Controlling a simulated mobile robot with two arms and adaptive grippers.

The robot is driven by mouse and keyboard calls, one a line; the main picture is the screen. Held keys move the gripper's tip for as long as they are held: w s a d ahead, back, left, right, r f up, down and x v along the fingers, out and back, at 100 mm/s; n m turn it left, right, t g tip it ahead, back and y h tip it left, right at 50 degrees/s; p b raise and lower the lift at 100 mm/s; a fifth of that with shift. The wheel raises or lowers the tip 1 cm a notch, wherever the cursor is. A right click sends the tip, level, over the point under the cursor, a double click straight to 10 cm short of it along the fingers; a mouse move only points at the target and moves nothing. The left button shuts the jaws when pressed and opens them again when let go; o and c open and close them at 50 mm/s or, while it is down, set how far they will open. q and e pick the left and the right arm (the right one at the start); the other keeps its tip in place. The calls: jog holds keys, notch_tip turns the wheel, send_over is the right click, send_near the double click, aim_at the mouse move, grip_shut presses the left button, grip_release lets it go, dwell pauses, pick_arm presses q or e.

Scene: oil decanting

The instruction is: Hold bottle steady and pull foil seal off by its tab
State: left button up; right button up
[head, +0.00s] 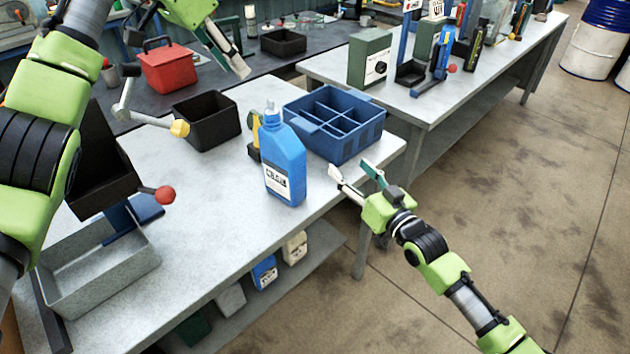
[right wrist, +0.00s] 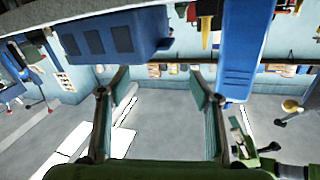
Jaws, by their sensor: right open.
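The blue bottle (head: 284,160) stands upright on the grey workbench, with a white label low on its front. Its neck has a pale top (head: 271,106); the foil seal and its tab are too small to make out. My right gripper (head: 355,172) is open and empty, to the right of the bottle and apart from it. Its two fingers are spread with nothing between them in the right wrist view (right wrist: 160,105). My left gripper (head: 240,52) is above the back of the bench, up and left of the bottle, with its fingers apart and nothing seen between them.
A blue divided crate (head: 345,146) stands behind and right of the bottle, and a yellow-and-black item (head: 254,140) just behind it. A black bin (head: 206,121) and a grey tray (head: 72,291) are further left. The bench is clear left of the bottle.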

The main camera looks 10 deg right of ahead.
aim_at(274, 153)
jog(key=s+a+r+n+y, duration=0.1)
jog(key=a, duration=0.2)
jog(key=s+a+r+n+g+y, duration=0.1)
jog(key=s+a+n+y, duration=0.1)
jog(key=a, duration=0.1)
jog(key=s+a+r+n+g+y, duration=0.1)
jog(key=s+a+n, duration=0.1)
jog(key=a, duration=0.2)
jog(key=shift+s+r, duration=0.25)
jog(key=shift+r, duration=0.1)
jog(key=x, duration=1.3)
jog(key=shift+w+a+f, duration=0.15)
jog(key=shift+a, duration=0.25)
jog(key=shift+c, duration=0.3)
